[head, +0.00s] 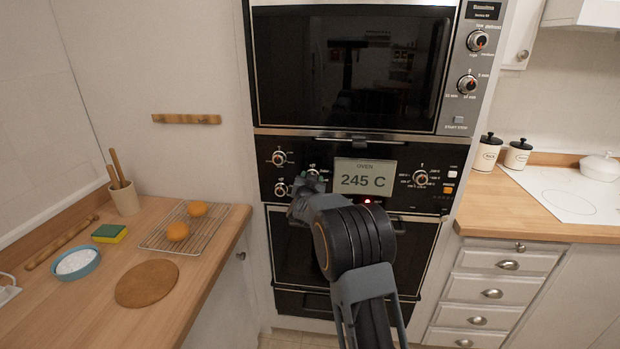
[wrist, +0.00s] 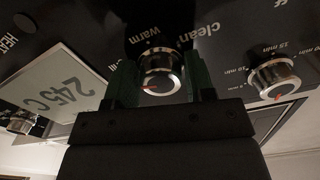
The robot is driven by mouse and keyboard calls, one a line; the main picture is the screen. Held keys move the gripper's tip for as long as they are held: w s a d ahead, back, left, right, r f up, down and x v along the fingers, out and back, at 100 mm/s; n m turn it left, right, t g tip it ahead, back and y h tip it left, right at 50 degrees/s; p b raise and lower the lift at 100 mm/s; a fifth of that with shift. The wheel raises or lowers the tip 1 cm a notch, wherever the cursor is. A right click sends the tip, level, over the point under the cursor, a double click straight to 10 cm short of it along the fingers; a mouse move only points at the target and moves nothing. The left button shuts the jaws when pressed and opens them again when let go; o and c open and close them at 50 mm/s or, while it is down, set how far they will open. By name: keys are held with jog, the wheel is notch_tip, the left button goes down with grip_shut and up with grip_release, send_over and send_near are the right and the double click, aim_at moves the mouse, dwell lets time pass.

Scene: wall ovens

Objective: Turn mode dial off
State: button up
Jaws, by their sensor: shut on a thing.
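The mode dial (wrist: 161,68) is a round silver knob with a red pointer mark, between my two dark fingers in the wrist view. My gripper (wrist: 160,82) is shut on it, one finger on each side. The panel words "Warm" and "Clean" show beside the knob; the red mark points left in this view. In the head view the dial (head: 313,174) is left of the oven display, under an "off" label, and partly hidden by my gripper (head: 308,184).
The display (head: 363,180) reads 245 C. Two more knobs, upper (head: 279,158) and lower (head: 280,188), sit close on the left; a temperature knob (head: 420,178) is on the right. A microwave (head: 350,70) is above. A wooden counter (head: 205,270) stands left.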

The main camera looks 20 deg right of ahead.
jog(key=n, duration=0.2)
jog(key=n+p, duration=0.2)
jog(key=n, duration=0.1)
jog(key=shift+r+n, duration=0.3)
jog(key=n+p, duration=0.2)
jog(key=n, duration=0.2)
jog(key=shift+d, duration=0.1)
jog(key=n+p, duration=0.2)
jog(key=n, duration=0.3)
jog(key=shift+r+n, duration=0.15)
jog(key=shift+n, duration=0.25)
jog(key=shift+n+p, duration=0.9)
jog(key=shift+n, duration=1.7)
jog(key=o, duration=0.7)
jog(key=shift+o, duration=1)
jog(key=shift+d+f, duration=0.1)
jog(key=shift+f, duration=0.1)
jog(key=b+v, duration=0.3)
jog(key=v, duration=1.1)
